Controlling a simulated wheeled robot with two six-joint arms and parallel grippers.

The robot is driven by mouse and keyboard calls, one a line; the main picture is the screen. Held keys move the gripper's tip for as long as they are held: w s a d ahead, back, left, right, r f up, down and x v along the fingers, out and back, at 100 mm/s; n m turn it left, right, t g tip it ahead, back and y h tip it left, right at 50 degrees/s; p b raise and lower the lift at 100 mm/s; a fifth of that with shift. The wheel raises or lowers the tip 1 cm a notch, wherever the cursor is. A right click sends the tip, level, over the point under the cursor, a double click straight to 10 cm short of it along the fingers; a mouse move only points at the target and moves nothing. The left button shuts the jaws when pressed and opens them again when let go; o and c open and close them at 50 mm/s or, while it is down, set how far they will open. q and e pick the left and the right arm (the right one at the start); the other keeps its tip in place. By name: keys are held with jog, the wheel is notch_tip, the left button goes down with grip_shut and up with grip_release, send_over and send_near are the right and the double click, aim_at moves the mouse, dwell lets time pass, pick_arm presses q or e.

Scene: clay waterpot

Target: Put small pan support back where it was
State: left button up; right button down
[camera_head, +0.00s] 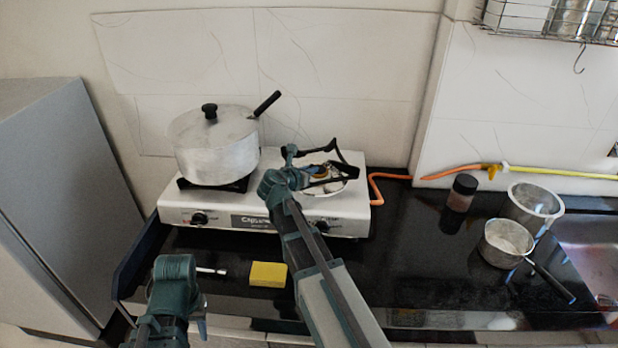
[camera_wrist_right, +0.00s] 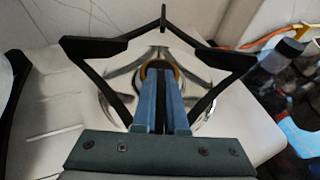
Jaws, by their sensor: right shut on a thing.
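The small pan support (camera_head: 345,171) is a black metal frame over the right burner of the white stove. It also shows in the right wrist view (camera_wrist_right: 95,48), spread around the burner with its prongs on both sides. My right gripper (camera_head: 313,174) is at the near side of the support, shut on it; in the right wrist view its blue fingers (camera_wrist_right: 161,85) hide the gripped part. The burner (camera_head: 325,187) has a brass-coloured cap and a shiny bowl. I cannot tell whether the support touches the stove. My left gripper (camera_head: 204,327) is low at the front left, its jaws unclear.
A lidded pot (camera_head: 215,150) stands on the left burner, its handle pointing right. The stove (camera_head: 190,210) has knobs in front. A yellow sponge (camera_head: 268,274) lies on the black counter. A brown jar (camera_head: 461,193) and two metal pans (camera_head: 505,240) stand right. An orange hose (camera_head: 385,178) runs behind.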

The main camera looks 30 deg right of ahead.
jog(key=shift+f, duration=0.45)
jog(key=shift+r, duration=0.1)
pick_arm(q)
jog(key=shift+f, duration=0.35)
jog(key=shift+f, duration=0.1)
jog(key=shift+f+b, duration=0.4)
jog(key=shift+b, duration=0.1)
pick_arm(e)
jog(key=shift+f, duration=0.45)
pick_arm(q)
jog(key=shift+a+f, duration=0.1)
jog(key=shift+f, duration=0.05)
pick_arm(e)
jog(key=shift+f, duration=0.15)
jog(key=c, duration=1)
grip_release()
jog(key=shift+o, duration=0.2)
